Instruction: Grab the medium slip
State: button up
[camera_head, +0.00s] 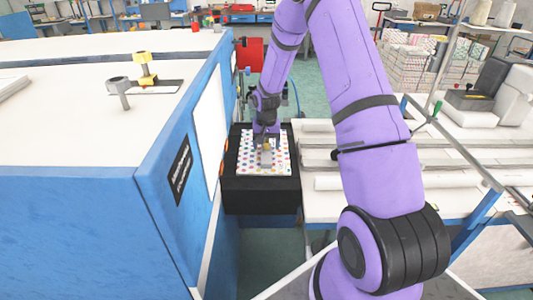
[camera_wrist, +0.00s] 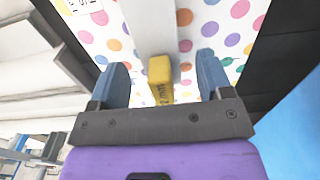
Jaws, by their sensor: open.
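A grey bar (camera_wrist: 150,28) with a yellow end block (camera_wrist: 160,80) lies over a white dotted sheet (camera_wrist: 222,20). The block carries small dark lettering that I cannot read fully; I take this piece to be the medium slip. My gripper (camera_wrist: 161,65) is open, with one blue-grey finger on each side of the yellow block and a gap on both sides. In the head view my gripper (camera_head: 267,141) points down over the dotted sheet (camera_head: 245,160), and a small grey part of the piece (camera_head: 266,159) shows below it.
The sheet lies on a black stand (camera_head: 260,195) between a blue-sided bench (camera_head: 165,190) close on the left and a white table (camera_head: 320,205) with long rolls on the right. A yellow-and-grey fitting (camera_head: 145,72) stands on the left bench.

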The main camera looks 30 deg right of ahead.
notch_tip(320, 180, down, 2)
jog(key=shift+f, duration=0.1)
jog(key=c, duration=1.1)
jog(key=shift+o, duration=0.2)
